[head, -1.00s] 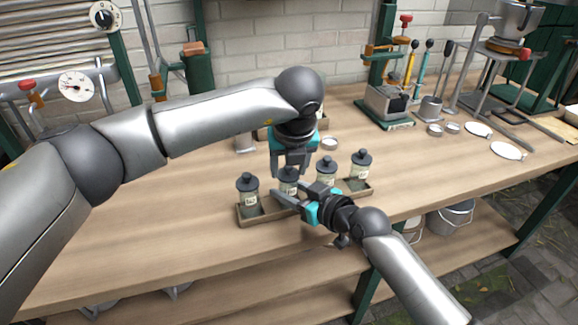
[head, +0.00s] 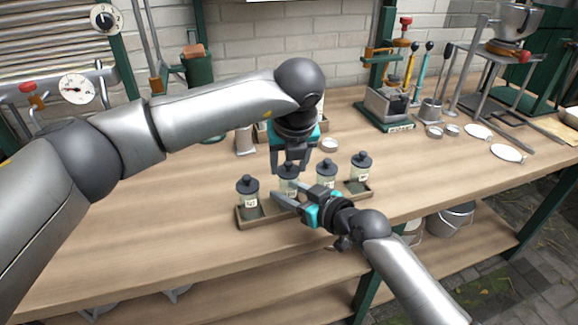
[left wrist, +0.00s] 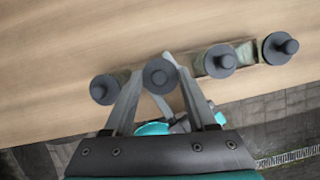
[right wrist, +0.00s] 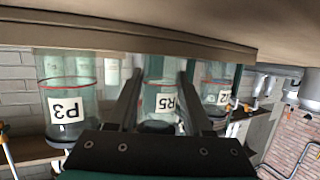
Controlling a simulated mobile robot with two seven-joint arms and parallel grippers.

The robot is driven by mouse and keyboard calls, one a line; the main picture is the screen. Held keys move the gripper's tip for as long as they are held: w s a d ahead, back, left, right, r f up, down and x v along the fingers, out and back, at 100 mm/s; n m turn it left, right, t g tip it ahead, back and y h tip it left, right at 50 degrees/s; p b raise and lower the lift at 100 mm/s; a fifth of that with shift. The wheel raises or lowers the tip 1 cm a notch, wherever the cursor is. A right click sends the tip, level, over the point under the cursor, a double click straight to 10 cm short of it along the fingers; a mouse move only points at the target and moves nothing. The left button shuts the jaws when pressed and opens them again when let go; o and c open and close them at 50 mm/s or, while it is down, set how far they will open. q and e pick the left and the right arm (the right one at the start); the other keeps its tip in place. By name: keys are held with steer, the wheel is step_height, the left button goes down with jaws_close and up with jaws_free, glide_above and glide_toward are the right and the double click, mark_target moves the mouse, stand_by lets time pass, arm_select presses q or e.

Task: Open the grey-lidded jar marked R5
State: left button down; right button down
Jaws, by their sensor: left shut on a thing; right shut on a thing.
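The jar marked R5 (right wrist: 160,98) is a clear jar with a label, held between the fingers of my right gripper (right wrist: 158,78). In the head view it is the second jar from the left (head: 288,186), partly hidden by the grippers. Its dark grey lid (left wrist: 160,75) sits between the fingers of my left gripper (left wrist: 158,80), which comes down from above. The left gripper (head: 290,168) is shut on the lid, and the lid appears to rest on the jar. My right gripper (head: 290,198) is shut on the jar's body from the front right.
The jars stand in a row in a shallow tray (head: 262,222). Tools stand at the back right. The bench's front left is clear.

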mark_target(289, 164)
arm_select(q)
steer(key=shift+r, duration=0.35)
steer(key=shift+r, duration=2)
arm_select(e)
steer(key=shift+c, duration=1.2)
jaws_free()
steer(key=shift+d, duration=0.1)
